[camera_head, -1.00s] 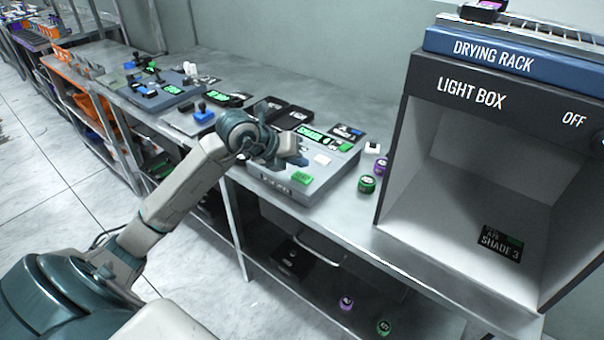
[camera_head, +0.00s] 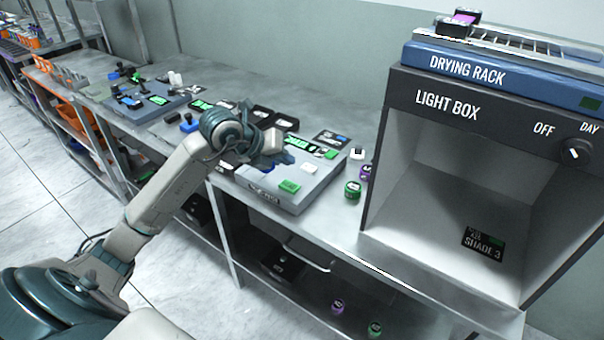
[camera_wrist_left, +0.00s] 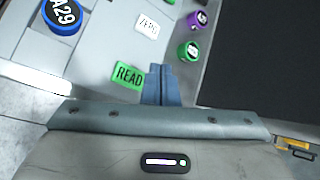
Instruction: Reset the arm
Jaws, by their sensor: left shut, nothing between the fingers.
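My left arm reaches in from the left in the head view. Its gripper (camera_head: 284,159) hangs above the grey instrument (camera_head: 262,188) on the bench. In the left wrist view the gripper's blue fingers (camera_wrist_left: 161,84) are together with nothing between them. A green READ button (camera_wrist_left: 128,75) shows just left of the fingertips, and a white ZERO button (camera_wrist_left: 147,26) lies beyond it. I cannot tell how high the fingers are above the instrument. My right gripper is not in view.
The light box (camera_head: 450,160), with a SHADE 3 card (camera_head: 483,245) inside and the drying rack (camera_head: 480,75) on top, stands at right. Green (camera_head: 352,190) and purple (camera_head: 365,173) jars stand between instrument and box. Other devices line the bench behind my arm.

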